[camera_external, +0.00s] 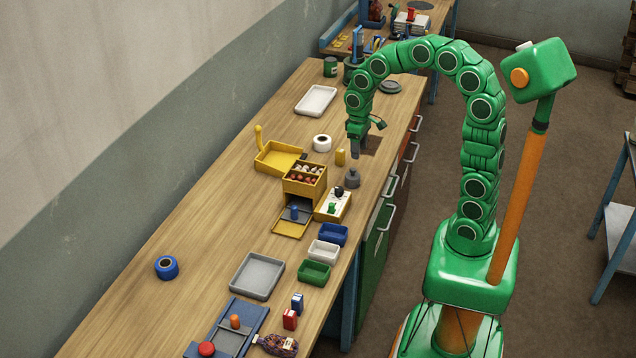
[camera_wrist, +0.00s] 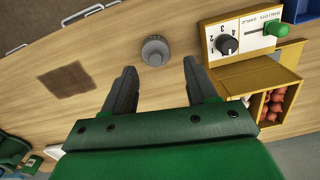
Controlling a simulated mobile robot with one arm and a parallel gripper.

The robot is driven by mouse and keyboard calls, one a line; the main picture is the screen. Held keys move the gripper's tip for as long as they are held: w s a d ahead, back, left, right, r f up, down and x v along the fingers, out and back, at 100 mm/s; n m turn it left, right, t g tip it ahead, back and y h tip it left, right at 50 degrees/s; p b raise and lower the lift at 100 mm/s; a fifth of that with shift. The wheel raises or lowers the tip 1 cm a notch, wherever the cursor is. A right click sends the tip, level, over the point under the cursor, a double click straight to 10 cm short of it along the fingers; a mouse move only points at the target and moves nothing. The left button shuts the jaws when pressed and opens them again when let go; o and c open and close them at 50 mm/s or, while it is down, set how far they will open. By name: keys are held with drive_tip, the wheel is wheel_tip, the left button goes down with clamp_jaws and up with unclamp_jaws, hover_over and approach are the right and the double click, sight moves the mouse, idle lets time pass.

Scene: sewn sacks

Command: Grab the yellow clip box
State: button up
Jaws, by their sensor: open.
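The yellow clip box (camera_external: 340,157), a small upright yellow block, stands on the wooden bench in the external view. My gripper (camera_external: 356,154) points down just to its right in that view, apart from the box as far as I can tell. In the wrist view the two dark fingers (camera_wrist: 159,68) are spread with nothing between them but bare wood and a grey knobbed weight beyond. The yellow clip box does not show in the wrist view; my green gripper body covers the lower middle there.
The grey weight (camera_external: 352,178) stands close to my gripper. A yellow dial unit (camera_wrist: 250,42) and a yellow compartment box (camera_external: 304,181) lie nearby. A white tape roll (camera_external: 322,143) is left of the clip box.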

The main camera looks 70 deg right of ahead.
drive_tip(key=m, duration=0.1)
approach(341, 150)
drive_tip(key=shift+t, duration=0.3)
drive_tip(key=f, duration=0.1)
drive_tip(key=s+f, duration=0.1)
drive_tip(key=f, duration=0.3)
drive_tip(key=shift+s+a, duration=0.25)
drive_tip(key=shift+a, duration=0.1)
drive_tip(key=shift+d+f, duration=0.15)
drive_tip(key=shift+f, duration=0.05)
wheel_tip(341, 150, down, 2)
drive_tip(key=shift+f, duration=0.15)
drive_tip(key=shift+w+f, duration=0.2)
drive_tip(key=shift+f, duration=1.15)
drive_tip(key=shift+w+f, duration=0.2)
drive_tip(key=shift+f, duration=1.15)
drive_tip(key=c, duration=1)
drive_tip(key=shift+r, duration=0.15)
drive_tip(key=shift+c, duration=0.2)
